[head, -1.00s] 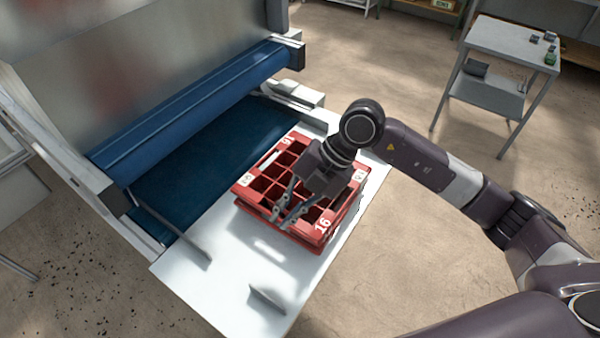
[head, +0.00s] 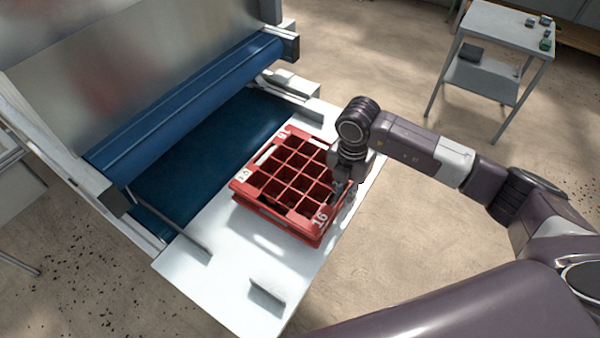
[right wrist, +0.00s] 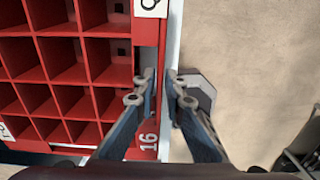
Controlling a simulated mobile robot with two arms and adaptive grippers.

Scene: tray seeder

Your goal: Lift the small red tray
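The red tray (head: 275,208) is a divided crate with square cells and white number labels, one reading 16. It rests flat on the white table in front of the blue belt. My right gripper (head: 343,198) is at the tray's right side, pointing down. In the right wrist view the gripper (right wrist: 161,82) has a narrow gap between its fingertips. The left finger overlaps the red rim (right wrist: 147,42) and the right finger is over the white table edge. Contact with the rim cannot be told. My left gripper is not in view.
The white table (head: 215,285) has a small upright plate (head: 266,292) near its front. The machine with the blue belt (head: 205,155) and blue roller (head: 190,103) stands behind the tray. A grey side table (head: 500,25) stands at the back right. Open floor lies to the right.

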